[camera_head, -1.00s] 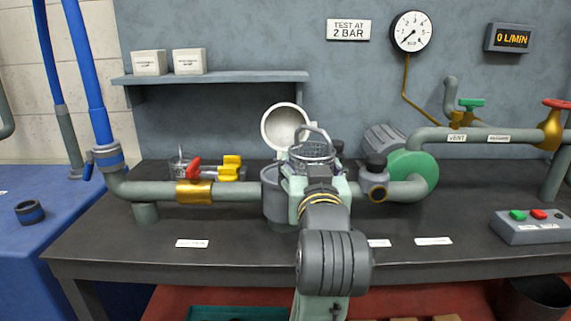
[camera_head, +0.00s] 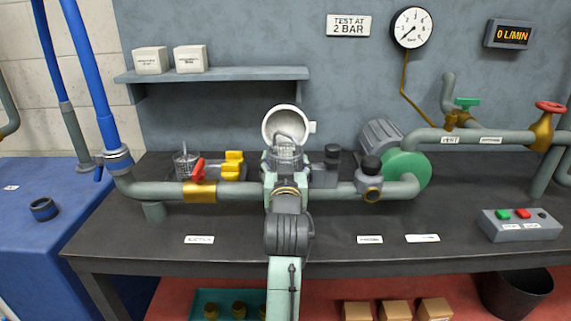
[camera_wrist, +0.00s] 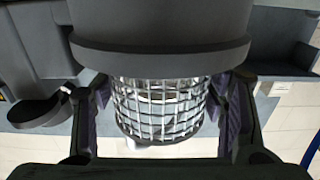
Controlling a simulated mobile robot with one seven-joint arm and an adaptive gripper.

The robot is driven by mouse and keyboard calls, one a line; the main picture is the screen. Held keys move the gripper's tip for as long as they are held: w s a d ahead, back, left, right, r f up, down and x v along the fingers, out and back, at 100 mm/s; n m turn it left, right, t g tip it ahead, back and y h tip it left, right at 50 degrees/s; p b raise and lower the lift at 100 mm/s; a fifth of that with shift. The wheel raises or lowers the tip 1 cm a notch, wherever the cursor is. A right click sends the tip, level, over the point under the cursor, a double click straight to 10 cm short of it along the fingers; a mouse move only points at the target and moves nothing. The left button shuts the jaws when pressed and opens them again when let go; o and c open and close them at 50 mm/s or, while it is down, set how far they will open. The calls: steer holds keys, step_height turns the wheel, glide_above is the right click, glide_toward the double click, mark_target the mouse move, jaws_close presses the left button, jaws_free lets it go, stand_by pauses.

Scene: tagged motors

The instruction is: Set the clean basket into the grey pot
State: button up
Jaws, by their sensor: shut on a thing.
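The clean basket (camera_head: 287,157), a silvery wire mesh with a loop handle, is held upright by my gripper (camera_head: 285,178) in front of the raised round lid (camera_head: 284,124) of the grey pot (camera_head: 267,166). The pot's body is mostly hidden behind my gripper and arm. In the wrist view the basket (camera_wrist: 160,108) sits between the two fingers of my gripper (camera_wrist: 162,125), below a dark grey rounded band in the picture. I cannot tell how far the basket is inside the pot's rim.
A second mesh basket or vessel (camera_head: 186,166) stands at left beside yellow parts (camera_head: 233,165). A dark fitting (camera_head: 331,160) and a green-flanged pump (camera_head: 408,173) stand right.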

steer(key=shift+f, duration=0.45)
steer(key=shift+f, duration=0.1)
